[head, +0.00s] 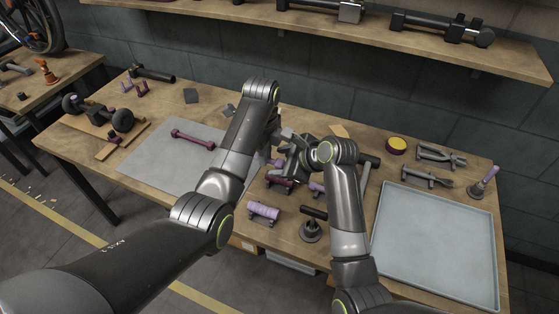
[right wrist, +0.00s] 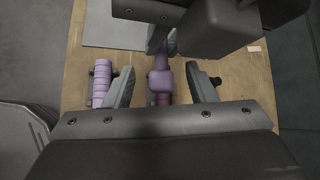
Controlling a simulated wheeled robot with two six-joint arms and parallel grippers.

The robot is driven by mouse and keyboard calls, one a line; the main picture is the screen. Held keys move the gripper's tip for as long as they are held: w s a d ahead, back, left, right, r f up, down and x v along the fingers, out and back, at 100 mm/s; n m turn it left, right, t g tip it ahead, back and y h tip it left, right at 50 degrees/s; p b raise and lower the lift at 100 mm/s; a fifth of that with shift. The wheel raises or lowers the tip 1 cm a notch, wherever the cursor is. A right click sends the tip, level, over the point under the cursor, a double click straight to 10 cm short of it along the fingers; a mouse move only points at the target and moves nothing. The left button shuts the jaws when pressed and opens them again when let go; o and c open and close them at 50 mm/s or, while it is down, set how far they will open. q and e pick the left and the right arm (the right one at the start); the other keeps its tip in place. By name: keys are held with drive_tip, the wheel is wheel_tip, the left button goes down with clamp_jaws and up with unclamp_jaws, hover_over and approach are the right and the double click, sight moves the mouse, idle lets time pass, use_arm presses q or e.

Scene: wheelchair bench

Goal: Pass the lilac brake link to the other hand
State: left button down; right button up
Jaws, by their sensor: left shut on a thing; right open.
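The lilac brake link (right wrist: 160,80) shows in the right wrist view, with its lilac end between the two fingers of my right gripper (right wrist: 161,87). The fingers are open, with a gap on each side of the link. My left gripper (head: 282,137) is shut on the link, and its dark body fills the top of the right wrist view. In the head view the two grippers meet above the middle of the bench, and the arms hide most of the link. A darker purple part shows just below the lilac end; I cannot tell whether it belongs to the link.
A lilac ribbed roller (head: 263,210) lies on a stand at the front edge, next to a black-handled tool (head: 312,225). A purple rod (head: 193,139) lies on the grey mat (head: 150,165). A pale tray (head: 435,250), pliers (head: 440,155) and a yellow-topped tin (head: 397,144) are right.

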drive_tip(key=shift+w+a+f, duration=0.25)
drive_tip(key=shift+f, duration=0.05)
drive_tip(key=c, duration=1.1)
use_arm(q)
drive_tip(key=c, duration=1.4)
unclamp_jaws()
use_arm(e)
clamp_jaws()
use_arm(q)
drive_tip(key=shift+o, duration=0.2)
drive_tip(key=shift+r, duration=0.1)
